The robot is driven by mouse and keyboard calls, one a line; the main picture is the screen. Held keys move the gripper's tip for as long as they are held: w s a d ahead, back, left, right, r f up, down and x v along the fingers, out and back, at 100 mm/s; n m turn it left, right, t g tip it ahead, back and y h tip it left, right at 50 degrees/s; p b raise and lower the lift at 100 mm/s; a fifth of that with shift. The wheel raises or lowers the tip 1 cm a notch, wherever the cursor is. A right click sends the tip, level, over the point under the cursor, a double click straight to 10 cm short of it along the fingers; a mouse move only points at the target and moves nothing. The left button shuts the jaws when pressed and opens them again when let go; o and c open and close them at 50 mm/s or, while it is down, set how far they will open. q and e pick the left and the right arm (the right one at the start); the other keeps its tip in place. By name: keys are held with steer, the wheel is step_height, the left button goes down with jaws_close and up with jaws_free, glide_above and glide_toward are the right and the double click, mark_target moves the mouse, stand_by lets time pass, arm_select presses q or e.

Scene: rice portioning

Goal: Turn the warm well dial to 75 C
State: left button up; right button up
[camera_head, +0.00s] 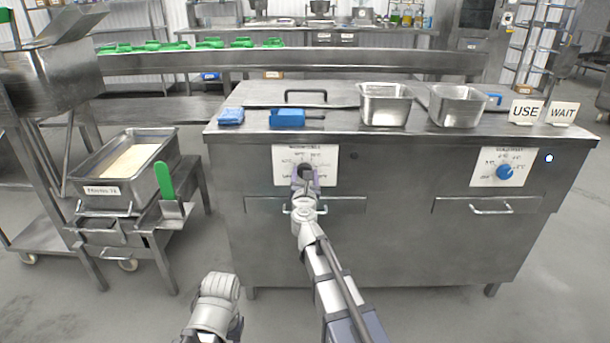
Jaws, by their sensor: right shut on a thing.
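The warm well dial sits on a white marked panel (321,158) on the left part of the steel counter's front. My right gripper (305,174) is at this panel, shut on the dial. The gripper covers most of the dial, so its pointer and setting cannot be read. Temperature marks show around the upper edge of the panel, too small to read surely. A part of my left arm shows at the bottom, but its fingers are not visible.
A second panel (483,178) with a blue dial (504,172) is on the right. Steel pans (386,105) and USE (525,112) and WAIT (562,113) signs stand on the counter. Drawer handles (491,210) stick out below. A rice pan (84,184) stands on a cart at left.

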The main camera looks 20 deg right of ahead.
steer(key=shift+s+m, duration=0.1)
steer(key=shift+m, duration=0.2)
stand_by(0.4)
steer(key=o, duration=1.4)
steer(key=v, duration=0.7)
steer(key=shift+s+a, duration=0.15)
steer(key=shift+s, duration=0.2)
